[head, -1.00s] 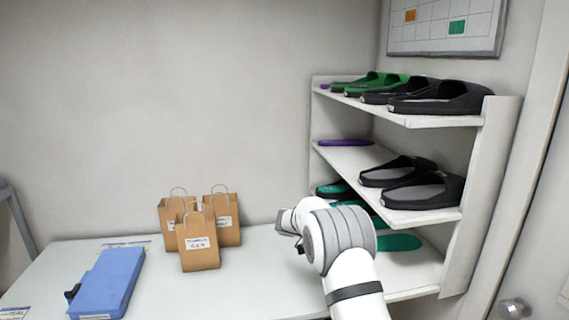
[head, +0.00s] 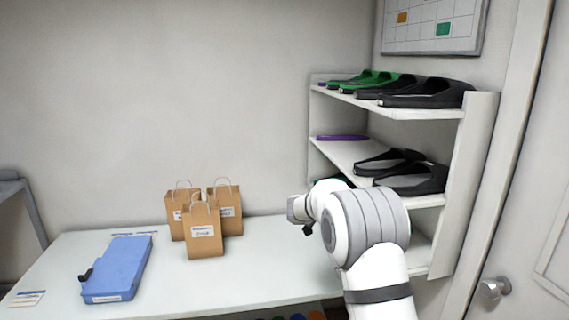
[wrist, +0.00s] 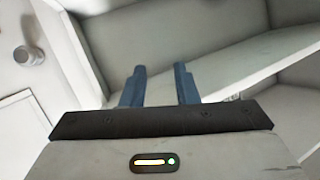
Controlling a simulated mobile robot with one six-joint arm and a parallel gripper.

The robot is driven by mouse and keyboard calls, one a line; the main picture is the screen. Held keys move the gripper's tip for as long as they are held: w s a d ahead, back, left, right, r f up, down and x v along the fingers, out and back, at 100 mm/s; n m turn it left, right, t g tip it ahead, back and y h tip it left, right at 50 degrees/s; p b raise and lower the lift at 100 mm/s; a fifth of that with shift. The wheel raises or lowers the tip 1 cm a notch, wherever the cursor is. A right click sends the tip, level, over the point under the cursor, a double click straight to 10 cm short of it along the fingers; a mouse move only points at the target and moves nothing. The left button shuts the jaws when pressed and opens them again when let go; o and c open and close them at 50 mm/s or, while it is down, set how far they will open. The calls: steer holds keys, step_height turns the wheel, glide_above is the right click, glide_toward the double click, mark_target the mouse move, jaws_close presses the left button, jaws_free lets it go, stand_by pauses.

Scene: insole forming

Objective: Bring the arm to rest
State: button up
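My gripper (wrist: 160,85) shows in the wrist view with its two blue-grey fingers apart and nothing between them. Behind the fingers are pale shelf boards and a white wall. In the head view my arm (head: 365,230) rises at the lower right, in front of the shelf unit (head: 470,160), and bends to the left. The fingers are hidden in the head view.
A white table (head: 250,275) holds several paper bags (head: 204,228) and a blue case (head: 118,268). The shelves carry black shoes (head: 425,93), green shoes (head: 370,80) and a purple insole (head: 343,138). A door handle (head: 492,288) is at the right.

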steer(key=s+a+r+n+t+y, duration=0.2)
steer(key=a+r+n+t+y, duration=0.15)
steer(key=r, duration=0.25)
steer(key=s+a+r+n+t+y, duration=0.1)
steer(key=a+r+n+t+y, duration=0.15)
steer(key=r+y, duration=0.2)
steer(key=s+a+r+n+y, duration=0.2)
steer(key=s+a+n+y, duration=0.15)
steer(key=s, duration=0.35)
steer(key=s+d+f+n+g, duration=0.1)
steer(key=s+f+g, duration=0.2)
steer(key=s, duration=0.9)
steer(key=s+d+f+n+g, duration=0.1)
steer(key=s+f+g, duration=0.3)
steer(key=s, duration=0.8)
steer(key=s+d+f+n+g, duration=0.2)
steer(key=s+f, duration=0.4)
steer(key=s, duration=0.6)
steer(key=shift+n+g, duration=0.45)
steer(key=shift+g, duration=0.25)
steer(key=shift+d+f+y, duration=0.1)
steer(key=shift+y, duration=0.15)
